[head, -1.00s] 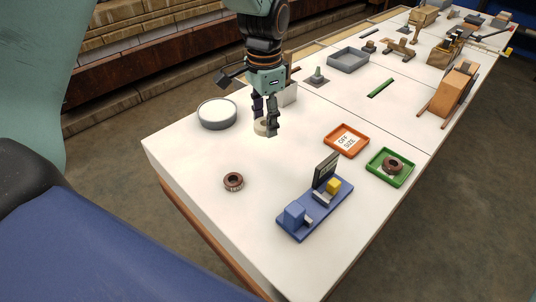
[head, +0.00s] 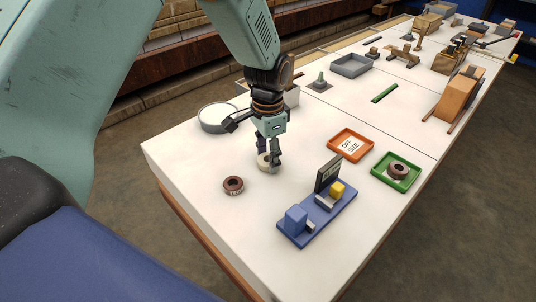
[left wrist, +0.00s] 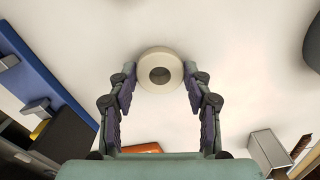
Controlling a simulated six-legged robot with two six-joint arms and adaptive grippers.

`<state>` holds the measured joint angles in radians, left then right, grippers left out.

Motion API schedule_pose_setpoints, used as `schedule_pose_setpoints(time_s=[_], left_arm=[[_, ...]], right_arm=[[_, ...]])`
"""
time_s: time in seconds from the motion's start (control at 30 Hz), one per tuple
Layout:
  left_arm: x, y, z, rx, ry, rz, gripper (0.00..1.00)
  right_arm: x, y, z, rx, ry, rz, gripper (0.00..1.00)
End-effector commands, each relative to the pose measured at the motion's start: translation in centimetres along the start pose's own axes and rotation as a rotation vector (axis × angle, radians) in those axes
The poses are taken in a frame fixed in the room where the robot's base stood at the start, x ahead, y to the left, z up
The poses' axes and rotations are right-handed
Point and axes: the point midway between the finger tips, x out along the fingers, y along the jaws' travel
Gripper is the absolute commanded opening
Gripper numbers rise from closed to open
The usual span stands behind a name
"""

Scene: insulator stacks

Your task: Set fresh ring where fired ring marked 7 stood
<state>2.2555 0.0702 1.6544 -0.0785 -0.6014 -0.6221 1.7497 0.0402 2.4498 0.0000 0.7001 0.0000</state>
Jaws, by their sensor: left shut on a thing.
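My left gripper (head: 268,162) is shut on a cream ring (head: 262,159), with its fingers on either side of it. In the left wrist view the cream ring (left wrist: 160,53) sits between the fingertips, with its hole facing the camera. Whether the ring touches the table is hard to tell. A dark brown ring (head: 233,185) lies on the white table just in front and to the left of the gripper. Another brown ring (head: 398,164) lies in a green tray (head: 376,172) at the right. No number can be read on either brown ring. My right gripper is not in view.
A blue fixture (head: 318,211) with a yellow block and dark upright panel stands at front right. An orange tray (head: 335,142) is labelled OFF SIZE. The table (head: 195,165) is clear around the front brown ring.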

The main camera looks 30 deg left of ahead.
Motion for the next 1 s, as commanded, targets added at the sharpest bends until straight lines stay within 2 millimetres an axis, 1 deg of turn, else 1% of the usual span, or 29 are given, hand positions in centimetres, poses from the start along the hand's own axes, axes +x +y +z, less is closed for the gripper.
schedule_pose_setpoints(time_s=[0.2, 0.23, 0.5, 0.83, 0.93, 1.0], left_arm=[[0.3, 0.0, 0.0, 0.000, 0.000, 0.000, 0.14], [0.4, 0.0, 0.0, 0.000, 0.000, 0.000, 0.50], [0.3, 0.0, 0.0, 0.000, 0.000, 0.000, 0.72], [0.1, 0.0, 0.0, 0.000, 0.000, 0.000, 0.72], [-0.8, 0.0, 0.0, 0.000, 0.001, -0.001, 0.72], [-2.1, 0.0, -0.1, 0.000, 0.003, -0.002, 0.72]], right_arm=[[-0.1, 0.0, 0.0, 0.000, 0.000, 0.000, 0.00], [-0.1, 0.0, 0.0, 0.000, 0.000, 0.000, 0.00], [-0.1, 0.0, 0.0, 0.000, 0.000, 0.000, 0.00], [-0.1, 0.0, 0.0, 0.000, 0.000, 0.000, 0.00], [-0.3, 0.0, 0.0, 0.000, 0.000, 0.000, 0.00], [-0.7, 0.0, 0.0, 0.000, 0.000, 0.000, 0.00]])
